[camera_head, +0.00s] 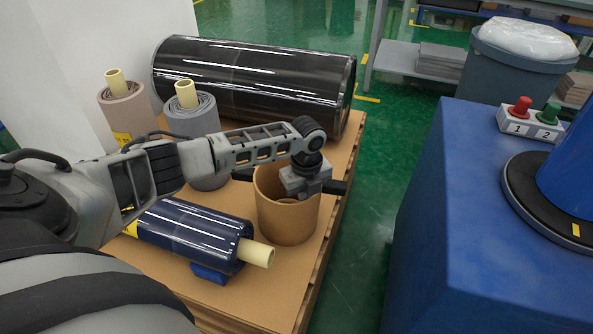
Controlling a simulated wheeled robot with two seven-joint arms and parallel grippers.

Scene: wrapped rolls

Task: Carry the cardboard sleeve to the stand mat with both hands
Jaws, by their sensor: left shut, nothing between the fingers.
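The cardboard sleeve (287,222) is a tan, open-topped cylinder standing upright near the right edge of the cardboard-topped pallet. My left gripper (303,190) is over the sleeve's open top, shut with nothing held. It hides part of the rim, and I cannot tell whether it touches the sleeve. A round black mat (518,190), which looks like the stand mat, lies on the blue surface at the right, with a blue upright cylinder on it. My right gripper is out of view.
A large black wrapped roll (250,75) lies at the pallet's back. Grey (192,118) and brownish (126,105) rolls stand at left; a navy roll (190,232) lies in front. The blue surface (490,250) carries a red-and-green button box (530,123). Green floor separates pallet and surface.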

